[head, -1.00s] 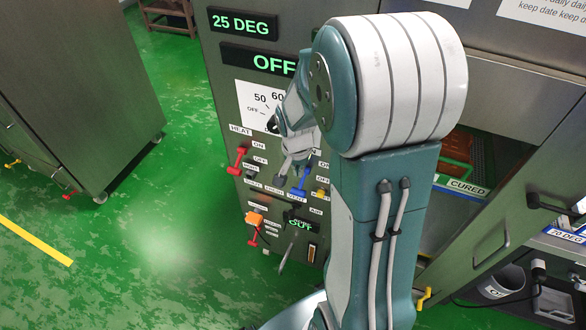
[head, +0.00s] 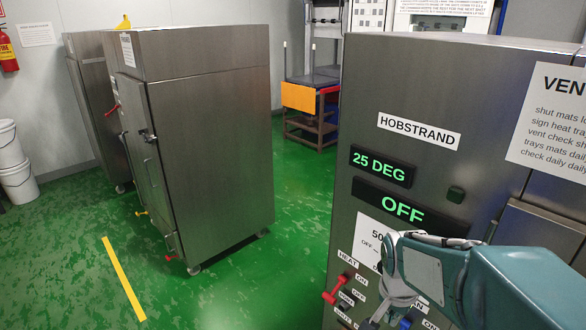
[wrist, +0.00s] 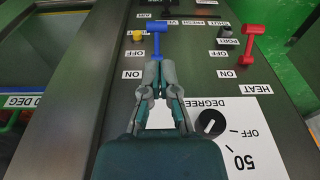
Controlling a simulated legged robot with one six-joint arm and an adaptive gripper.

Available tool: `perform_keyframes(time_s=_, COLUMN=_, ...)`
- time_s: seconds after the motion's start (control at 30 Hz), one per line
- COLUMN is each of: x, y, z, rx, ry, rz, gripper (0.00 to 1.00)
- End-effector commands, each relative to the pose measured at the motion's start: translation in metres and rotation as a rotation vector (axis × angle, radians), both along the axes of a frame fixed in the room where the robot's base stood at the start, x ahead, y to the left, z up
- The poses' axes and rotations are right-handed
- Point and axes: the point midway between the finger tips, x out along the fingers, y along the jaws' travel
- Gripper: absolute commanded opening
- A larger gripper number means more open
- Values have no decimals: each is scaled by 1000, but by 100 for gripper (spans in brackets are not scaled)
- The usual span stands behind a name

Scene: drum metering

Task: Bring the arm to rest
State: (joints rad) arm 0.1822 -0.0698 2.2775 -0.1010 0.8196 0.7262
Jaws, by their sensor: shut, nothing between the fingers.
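My gripper (wrist: 160,72) is shut and empty in the wrist view. Its fingertips are close to the lower end of the blue lever (wrist: 156,40) on the panel; I cannot tell whether they touch it. In the head view my arm (head: 520,285) comes in from the lower right. My wrist hangs in front of the oven's control panel, hiding part of the dial plate, and the fingertips are hard to make out near the bottom edge.
The oven (head: 440,85) reads 25 DEG and OFF. A red lever (wrist: 249,42) and a black dial (wrist: 211,124) are beside my gripper. A steel cabinet (head: 210,150) stands left. Green floor (head: 290,220) lies open between the cabinet and the oven.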

Motion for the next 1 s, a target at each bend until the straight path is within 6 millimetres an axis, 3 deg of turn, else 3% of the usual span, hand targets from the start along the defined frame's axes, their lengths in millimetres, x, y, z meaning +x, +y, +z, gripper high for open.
perform_keyframes(time_s=0.2, x=-29, y=29, z=47, rx=-31, ry=-111, rz=264, gripper=0)
perform_keyframes(time_s=0.5, x=-80, y=63, z=91, rx=-107, ry=-258, rz=641, gripper=0)
perform_keyframes(time_s=0.7, x=-103, y=75, z=103, rx=-153, ry=-318, rz=803, gripper=0)
perform_keyframes(time_s=1.0, x=-107, y=77, z=104, rx=-161, ry=-327, rz=834, gripper=0)
